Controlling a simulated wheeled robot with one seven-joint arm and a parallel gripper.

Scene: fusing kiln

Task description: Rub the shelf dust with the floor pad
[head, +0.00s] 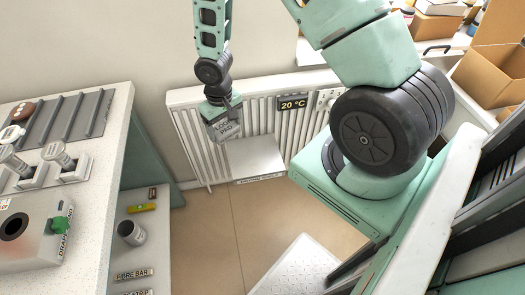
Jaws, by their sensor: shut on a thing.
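My gripper (224,112) hangs down in front of the radiator, left of the middle of the head view. It is shut on the floor pad (223,129), a grey block with partly readable lettering on its face. The pad is tilted. A pale shelf (257,160) with a label strip on its front edge lies below and right of the pad. The pad's lower edge overlaps the shelf's back left part in the picture; I cannot tell whether they touch. I cannot make out dust on the shelf.
Cardboard boxes (492,72) are at upper right. The tan floor (210,235) is clear.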

